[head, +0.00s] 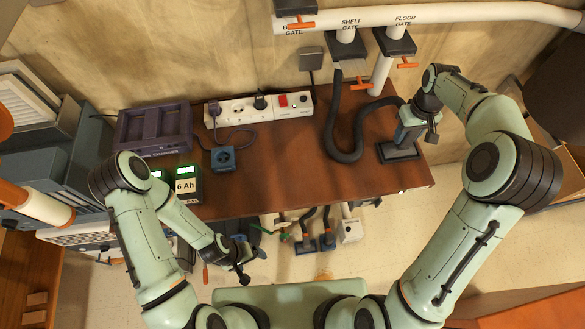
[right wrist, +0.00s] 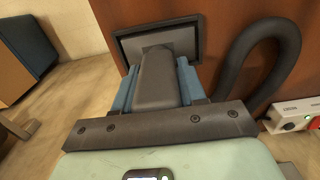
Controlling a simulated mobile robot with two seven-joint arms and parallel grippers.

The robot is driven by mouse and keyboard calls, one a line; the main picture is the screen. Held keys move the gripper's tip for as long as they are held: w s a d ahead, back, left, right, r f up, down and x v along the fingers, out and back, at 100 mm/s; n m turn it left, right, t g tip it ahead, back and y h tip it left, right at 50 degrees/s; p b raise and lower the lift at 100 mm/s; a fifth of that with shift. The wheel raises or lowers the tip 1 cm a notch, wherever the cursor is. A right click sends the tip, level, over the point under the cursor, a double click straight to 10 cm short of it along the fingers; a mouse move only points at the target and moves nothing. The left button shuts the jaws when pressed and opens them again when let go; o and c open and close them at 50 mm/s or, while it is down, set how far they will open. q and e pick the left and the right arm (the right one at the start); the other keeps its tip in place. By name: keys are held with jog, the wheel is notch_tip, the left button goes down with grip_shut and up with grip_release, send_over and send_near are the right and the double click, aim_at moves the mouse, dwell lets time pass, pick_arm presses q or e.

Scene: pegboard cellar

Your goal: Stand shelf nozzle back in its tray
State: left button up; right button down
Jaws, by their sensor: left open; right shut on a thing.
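My right gripper (head: 408,132) is shut on the grey shelf nozzle at the right end of the brown table. In the right wrist view the nozzle (right wrist: 160,85) stands between blue fingers (right wrist: 186,85), its lower end at a dark rectangular tray (right wrist: 187,38). The tray (head: 400,154) also shows in the head view. Whether the nozzle rests on the tray's floor or hangs just above it I cannot tell. A black hose (head: 335,130) loops from the shelf gate (head: 346,46) towards the nozzle. My left gripper (head: 245,270) is open and empty, low before the table.
A power strip (head: 260,107), a blue socket cube (head: 223,158), a purple crate (head: 155,130) and a 6 Ah battery unit (head: 187,185) stand on the table (head: 285,175). Several nozzles with hoses (head: 327,240) stand below its front edge. The table's middle front is clear.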

dwell(0.4)
jog(key=shift+c, duration=0.4)
grip_release()
jog(key=shift+f, duration=0.1)
jog(key=shift+w+r+p, duration=0.1)
jog(key=shift+r+p, duration=0.45)
jog(key=shift+r, duration=1.75)
pick_arm(q)
jog(key=shift+w+r, duration=1)
jog(key=shift+w, duration=0.2)
pick_arm(e)
jog(key=shift+r, duration=1.25)
